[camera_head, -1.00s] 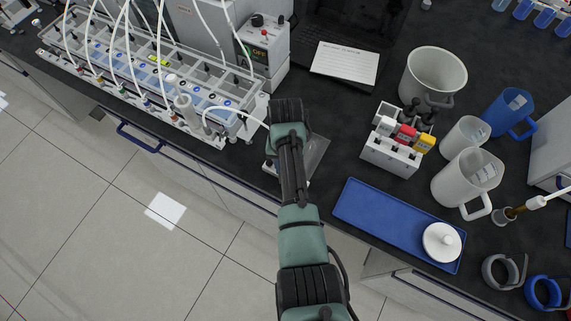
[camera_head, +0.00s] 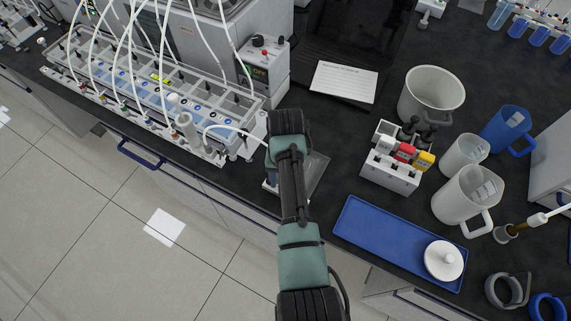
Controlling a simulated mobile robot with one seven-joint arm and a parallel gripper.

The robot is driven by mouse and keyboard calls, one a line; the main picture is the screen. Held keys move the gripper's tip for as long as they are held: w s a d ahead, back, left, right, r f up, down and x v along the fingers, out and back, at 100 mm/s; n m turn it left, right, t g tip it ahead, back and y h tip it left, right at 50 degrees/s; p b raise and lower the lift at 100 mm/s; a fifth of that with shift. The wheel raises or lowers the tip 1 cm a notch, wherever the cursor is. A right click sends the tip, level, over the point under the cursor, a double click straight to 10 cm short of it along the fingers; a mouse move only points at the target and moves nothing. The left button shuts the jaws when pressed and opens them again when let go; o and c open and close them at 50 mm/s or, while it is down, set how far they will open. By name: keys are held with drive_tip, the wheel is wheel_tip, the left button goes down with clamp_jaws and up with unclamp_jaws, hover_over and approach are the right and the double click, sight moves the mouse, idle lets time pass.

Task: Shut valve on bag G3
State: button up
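A clear, flat sheet-like piece (camera_head: 316,178), possibly a gas bag, lies near the front edge of the black bench, partly hidden by my arm. A small white and blue part (camera_head: 271,184) shows just left of my arm; I cannot tell whether it is the bag's valve or part of my gripper. No G3 label is readable. A white tube (camera_head: 238,130) runs from the reactor rack (camera_head: 215,92) towards this spot and passes behind my arm. My arm covers the middle of the view and hides my gripper, so its fingers and any contact cannot be seen.
A control box (camera_head: 262,72) with a red button stands behind the rack. Drawers with handles (camera_head: 140,154) lie below the bench edge.

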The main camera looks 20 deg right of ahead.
wheel_tip(320, 180, up, 10)
drive_tip(key=b, duration=0.1)
drive_tip(key=shift+r, duration=0.25)
idle(0.4)
drive_tip(key=w+a+r+n+t+h, duration=0.1)
drive_tip(key=w+a+r+t, duration=0.1)
drive_tip(key=w+r+t, duration=0.5)
drive_tip(key=w+a+r+n+t, duration=0.1)
drive_tip(key=w+r+t, duration=0.1)
drive_tip(key=r, duration=0.9)
drive_tip(key=w+a+r+n+t+h, duration=0.15)
drive_tip(key=w+r+t, duration=0.35)
drive_tip(key=r, duration=0.5)
drive_tip(key=s+a+r+n+t+y, duration=0.1)
drive_tip(key=s+a+r+t, duration=0.2)
drive_tip(key=r, duration=0.6)
drive_tip(key=s+a+r+t, duration=0.3)
drive_tip(key=r+t, duration=0.1)
drive_tip(key=r, duration=0.4)
drive_tip(key=s+a+r+t, duration=0.2)
drive_tip(key=s+r+t, duration=0.1)
drive_tip(key=s+r, duration=0.3)
drive_tip(key=s+a+r+n+t+y, duration=0.1)
drive_tip(key=s+r+t, duration=0.2)
drive_tip(key=s+r, duration=0.4)
drive_tip(key=shift+s+a+r, duration=0.2)
drive_tip(key=shift+a+r, duration=0.15)
drive_tip(key=shift+r, duration=0.1)
